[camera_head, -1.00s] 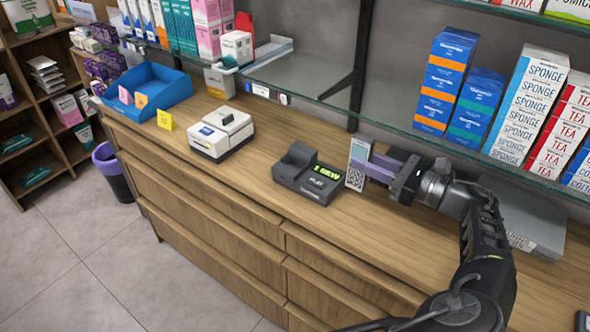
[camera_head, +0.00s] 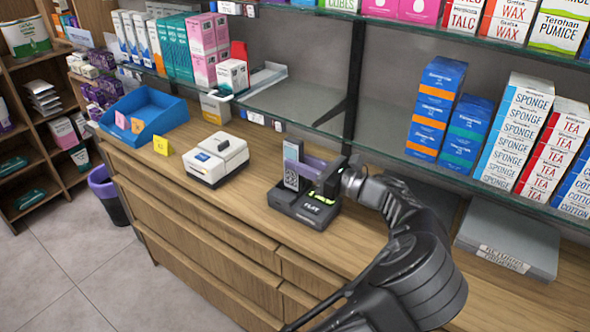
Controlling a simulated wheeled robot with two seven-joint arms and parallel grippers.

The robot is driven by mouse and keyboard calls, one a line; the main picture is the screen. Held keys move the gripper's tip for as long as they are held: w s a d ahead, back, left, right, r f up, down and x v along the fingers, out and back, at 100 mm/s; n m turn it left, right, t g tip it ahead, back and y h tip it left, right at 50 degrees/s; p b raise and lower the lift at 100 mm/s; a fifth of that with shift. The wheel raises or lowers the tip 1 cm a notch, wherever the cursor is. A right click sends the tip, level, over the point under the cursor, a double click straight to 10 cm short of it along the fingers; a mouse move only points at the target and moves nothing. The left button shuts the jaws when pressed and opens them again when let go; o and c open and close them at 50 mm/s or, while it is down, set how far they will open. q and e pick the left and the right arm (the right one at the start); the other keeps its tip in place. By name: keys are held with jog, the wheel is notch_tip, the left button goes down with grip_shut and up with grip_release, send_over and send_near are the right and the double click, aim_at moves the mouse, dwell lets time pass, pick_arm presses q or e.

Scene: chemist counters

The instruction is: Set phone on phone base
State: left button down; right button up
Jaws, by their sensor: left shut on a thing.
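The phone base (camera_head: 302,213) is a black block with a lit green display, standing on the wooden counter. The phone is upright over the left end of the base, its lower end at the base's cradle. I cannot tell whether it rests in the cradle or hovers just above. The gripper partly hides the base's back and display. My right gripper is not in view.
A white device (camera_head: 216,160) stands left of the base, with a blue tray (camera_head: 146,103) farther left. A grey flat box (camera_head: 508,238) lies on the counter at right. A glass shelf (camera_head: 390,158) with several boxes hangs behind. Bare counter lies between the base and the white device.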

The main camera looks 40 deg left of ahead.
pick_arm(q)
jog(key=shift+a, duration=0.3)
jog(key=f, duration=0.1)
jog(key=a+f+p, duration=0.1)
jog(key=shift+f, duration=0.75)
jog(key=shift+d+f, duration=0.1)
jog(key=c, duration=1.2)
grip_release()
jog(key=d+b, duration=0.2)
jog(key=d, duration=0.8)
jog(key=shift+w+d, duration=0.15)
jog(key=shift+d, duration=0.25)
jog(key=shift+d+b, duration=0.3)
jog(key=shift+d, duration=0.3)
